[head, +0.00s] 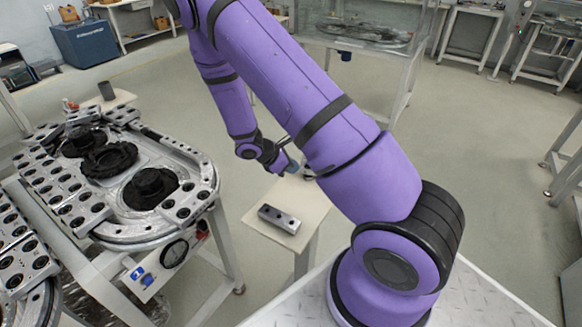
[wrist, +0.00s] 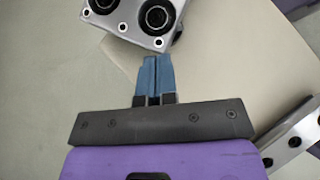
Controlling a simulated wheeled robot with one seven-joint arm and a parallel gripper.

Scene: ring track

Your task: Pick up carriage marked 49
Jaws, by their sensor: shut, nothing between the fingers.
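No number 49 can be read in either view, so I cannot tell which carriage bears it. A grey metal carriage (head: 279,219) with dark round holes lies on a small beige side table (head: 257,220). In the wrist view, one carriage (wrist: 130,22) with two black-ringed holes lies just beyond my fingertips, cut off by the top edge. Another metal piece (wrist: 292,140) shows at the right edge, partly out of frame. My gripper (wrist: 158,62) has blue fingers, shut and empty. In the head view my gripper (head: 292,167) is over the far part of the side table.
The ring track (head: 207,180) at left carries several carriages and black round parts. A dark cylinder (head: 106,90) stands on a small stand behind it. My purple arm hides part of the side table. Open floor (head: 470,160) lies to the right.

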